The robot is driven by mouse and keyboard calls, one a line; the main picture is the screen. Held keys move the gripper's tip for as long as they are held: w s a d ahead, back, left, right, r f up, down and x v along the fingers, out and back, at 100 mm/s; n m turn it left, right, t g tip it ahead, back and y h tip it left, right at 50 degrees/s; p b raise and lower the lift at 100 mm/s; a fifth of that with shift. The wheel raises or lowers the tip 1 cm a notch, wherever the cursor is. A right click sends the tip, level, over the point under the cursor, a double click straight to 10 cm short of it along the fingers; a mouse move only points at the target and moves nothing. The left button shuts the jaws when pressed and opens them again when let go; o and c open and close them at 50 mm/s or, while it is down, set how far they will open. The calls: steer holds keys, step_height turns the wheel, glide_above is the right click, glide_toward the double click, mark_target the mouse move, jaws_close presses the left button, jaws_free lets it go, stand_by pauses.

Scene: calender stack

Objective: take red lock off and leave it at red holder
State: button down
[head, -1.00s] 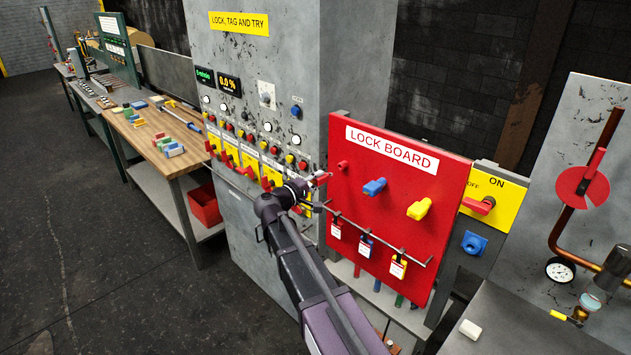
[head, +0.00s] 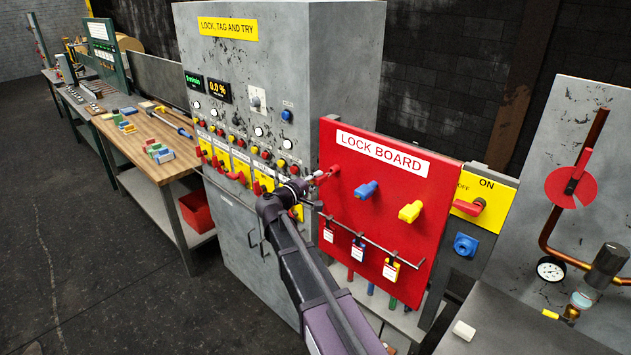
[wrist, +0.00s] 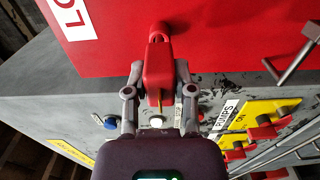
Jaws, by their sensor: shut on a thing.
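My gripper (wrist: 158,90) is shut on the red lock (wrist: 158,68), with a finger on each side of its body. In the head view my gripper (head: 312,182) is at the upper left edge of the red lock board (head: 395,200). The red holder (wrist: 160,30) is a short red peg on the board, right at the lock's far end. It also shows in the head view (head: 334,169). The lock's end meets or overlaps the holder in the wrist view; I cannot tell whether it is hooked on.
A blue lock (head: 366,189) and a yellow lock (head: 410,211) sit on the board to the right. Tags hang from a rail (head: 375,247) below. The grey cabinet (head: 285,75) with yellow switches stands left. A workbench (head: 150,150) is farther left, beside open floor.

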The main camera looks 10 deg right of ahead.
mark_target(324, 176)
steer(key=c, duration=1.3)
jaws_free()
jaws_close()
steer(key=shift+x, duration=1.6)
steer(key=o, duration=0.9)
jaws_free()
